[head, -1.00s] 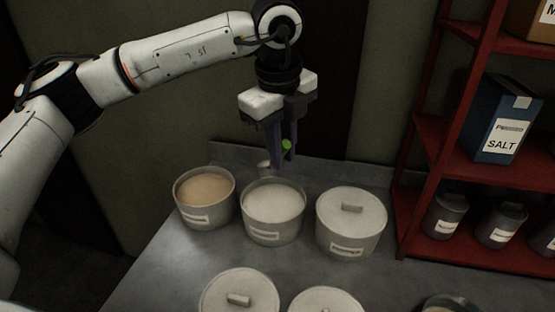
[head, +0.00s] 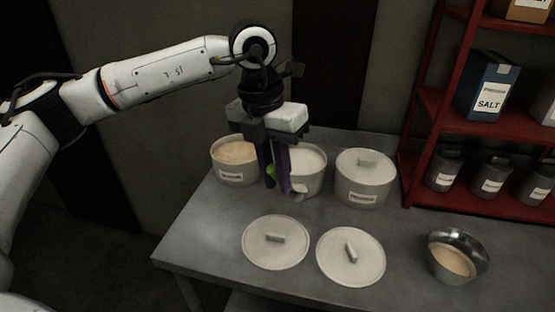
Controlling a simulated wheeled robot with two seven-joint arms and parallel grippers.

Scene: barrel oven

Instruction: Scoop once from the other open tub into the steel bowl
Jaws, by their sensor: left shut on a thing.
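My left gripper (head: 278,184) points down and is shut on a scoop with a green handle part (head: 271,172). The scoop's small pale head (head: 299,191) shows at the fingertips, in front of the middle tub in the picture. What the scoop holds cannot be told. The open middle tub (head: 308,185) has white contents and is partly hidden by the gripper. The open left tub (head: 235,175) has tan contents. The steel bowl (head: 477,243), at the lower right of the counter, has tan contents in it. My right gripper is not in view.
A lidded tub (head: 362,190) stands right of the open ones. Two loose lids, a left one (head: 262,255) and a right one (head: 350,270), lie flat in front on the grey counter (head: 205,235). A red shelf (head: 420,150) with a salt box (head: 488,85) and dark canisters stands at the right.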

